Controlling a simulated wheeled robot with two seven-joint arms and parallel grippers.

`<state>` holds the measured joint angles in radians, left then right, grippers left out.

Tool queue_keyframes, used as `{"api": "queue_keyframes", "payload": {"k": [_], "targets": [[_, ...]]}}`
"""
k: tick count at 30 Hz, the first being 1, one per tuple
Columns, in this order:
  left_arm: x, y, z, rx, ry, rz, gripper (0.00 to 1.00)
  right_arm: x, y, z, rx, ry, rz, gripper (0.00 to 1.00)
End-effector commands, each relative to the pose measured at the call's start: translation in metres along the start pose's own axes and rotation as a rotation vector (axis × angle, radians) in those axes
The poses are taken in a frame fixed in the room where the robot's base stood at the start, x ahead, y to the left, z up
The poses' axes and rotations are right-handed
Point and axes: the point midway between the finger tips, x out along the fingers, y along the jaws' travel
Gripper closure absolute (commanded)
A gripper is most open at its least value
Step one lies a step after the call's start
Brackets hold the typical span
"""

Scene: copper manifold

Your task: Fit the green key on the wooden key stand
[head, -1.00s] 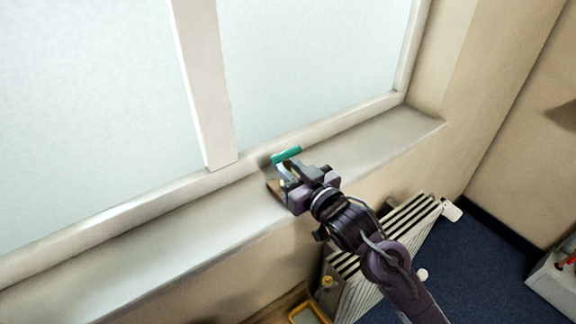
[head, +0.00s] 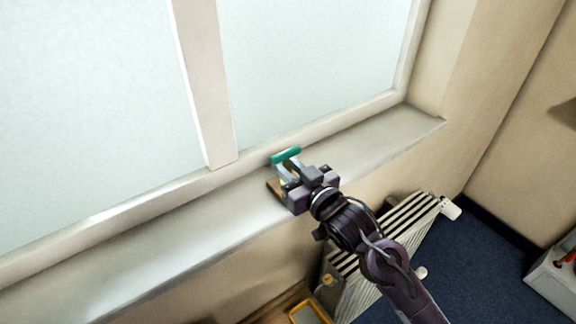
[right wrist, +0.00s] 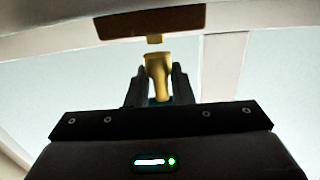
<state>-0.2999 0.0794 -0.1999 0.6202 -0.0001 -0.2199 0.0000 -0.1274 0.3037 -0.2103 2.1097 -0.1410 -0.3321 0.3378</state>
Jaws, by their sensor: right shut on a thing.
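The green key has a green bar handle (head: 286,156) and a brass shank (right wrist: 157,76). My right gripper (head: 289,172) is shut on it above the window sill. In the right wrist view the two dark fingers (right wrist: 158,85) are on either side of the shank, and only a sliver of green shows behind them. The wooden key stand (right wrist: 150,22) shows there as a brown block with a short brass peg (right wrist: 154,39). The shank's end points at the peg, nearly in line, with a small gap seen between them. In the head view the stand (head: 274,188) is mostly hidden by the gripper.
The pale sill (head: 390,140) is clear on both sides of the stand. The window frame (head: 205,90) rises close behind the key. A white radiator (head: 405,225) stands below the sill, and a yellow-rimmed tray (head: 309,312) is at the bottom.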

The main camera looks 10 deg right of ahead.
Motion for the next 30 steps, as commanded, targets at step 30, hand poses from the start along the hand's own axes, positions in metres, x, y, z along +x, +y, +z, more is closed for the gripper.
{"api": "queue_keyframes", "payload": {"k": [30], "targets": [[0.007, 0.000, 0.001, 0.000, -0.001, 0.000, 0.64, 0.000, 0.000, 0.011, 0.001, 0.001, 0.000, 1.00]]}}
